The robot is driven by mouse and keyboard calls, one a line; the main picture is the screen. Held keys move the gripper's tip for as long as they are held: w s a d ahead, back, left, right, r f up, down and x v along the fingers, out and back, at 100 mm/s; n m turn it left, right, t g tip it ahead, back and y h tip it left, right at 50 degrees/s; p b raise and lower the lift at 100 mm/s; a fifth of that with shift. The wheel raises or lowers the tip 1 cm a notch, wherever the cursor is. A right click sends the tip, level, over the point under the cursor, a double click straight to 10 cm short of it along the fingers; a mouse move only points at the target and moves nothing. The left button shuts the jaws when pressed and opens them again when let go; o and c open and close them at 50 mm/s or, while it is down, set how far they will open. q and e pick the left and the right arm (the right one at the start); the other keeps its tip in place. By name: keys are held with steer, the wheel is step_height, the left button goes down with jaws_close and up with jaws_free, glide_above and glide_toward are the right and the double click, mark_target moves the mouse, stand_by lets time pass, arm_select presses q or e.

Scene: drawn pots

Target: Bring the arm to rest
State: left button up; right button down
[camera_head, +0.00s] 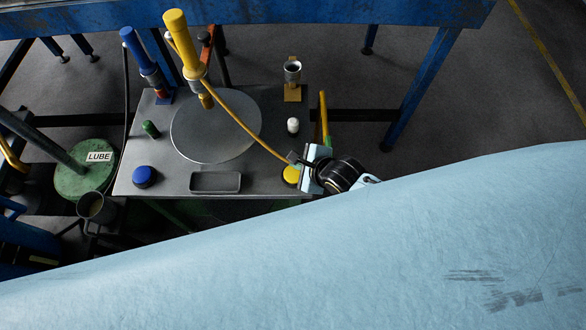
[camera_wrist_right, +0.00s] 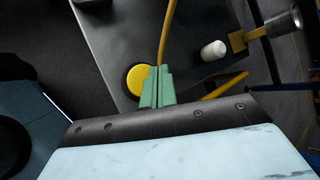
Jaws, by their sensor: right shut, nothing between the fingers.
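My right gripper (camera_head: 296,159) is at the right front corner of the grey metal table in the head view. In the right wrist view its green fingers (camera_wrist_right: 157,88) are together, with nothing seen between them. They are over the table edge beside a round yellow button (camera_wrist_right: 137,80). The yellow button also shows in the head view (camera_head: 291,174), partly covered by my gripper. My left gripper is not in view.
The table (camera_head: 260,190) carries a round plate (camera_head: 215,125), a small tray (camera_head: 215,182), a blue button (camera_head: 144,176), a white cylinder (camera_head: 293,125) and a metal cup (camera_head: 292,70). Yellow (camera_head: 184,45) and blue (camera_head: 140,52) tools hang above. A green LUBE drum (camera_head: 80,182) stands left.

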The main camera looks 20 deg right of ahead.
stand_by(0.8)
steer(key=shift+s+r+n, duration=0.2)
steer(key=shift+n, duration=0.2)
steer(key=s+d+r+n+g+h, duration=0.2)
steer(key=s+d+r+n, duration=0.35)
steer(key=s+n, duration=0.5)
steer(key=s+d+r+n+g+h, duration=0.25)
steer(key=s+d+r+n, duration=0.35)
steer(key=n, duration=0.7)
step_height(320, 180, down, 23)
steer(key=s+a+g, duration=0.1)
steer(key=s+g, duration=0.1)
steer(key=s, duration=0.1)
steer(key=s+d+f, duration=0.4)
steer(key=s+f, duration=1.1)
steer(key=s, duration=0.1)
steer(key=shift+s+f+g, duration=0.15)
steer(key=shift+f+g, duration=0.2)
steer(key=shift+f, duration=0.05)
